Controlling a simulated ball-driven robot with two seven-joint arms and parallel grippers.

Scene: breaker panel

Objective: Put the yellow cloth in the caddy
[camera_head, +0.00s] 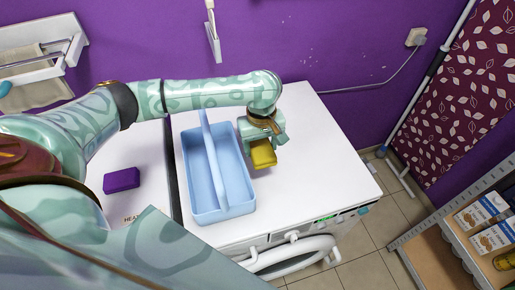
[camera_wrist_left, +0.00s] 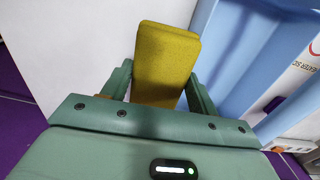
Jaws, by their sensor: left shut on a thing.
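The yellow cloth (camera_head: 263,156) is a folded, block-like piece in the head view. My left gripper (camera_head: 262,143) is shut on it, to the right of the caddy and over the white machine top. The left wrist view shows the yellow cloth (camera_wrist_left: 166,62) between the two green fingers of my left gripper (camera_wrist_left: 160,85). The caddy (camera_head: 235,196) is a light blue open tray with a central handle, standing on the white top. Its blue wall (camera_wrist_left: 232,40) shows at the right of the left wrist view. My right gripper is not in view.
A purple block (camera_head: 121,180) lies on the white surface left of the caddy. The white machine top (camera_head: 318,150) is clear to the right of the gripper. A shelf with boxes (camera_head: 482,212) stands at the lower right. A purple wall (camera_head: 330,40) is behind.

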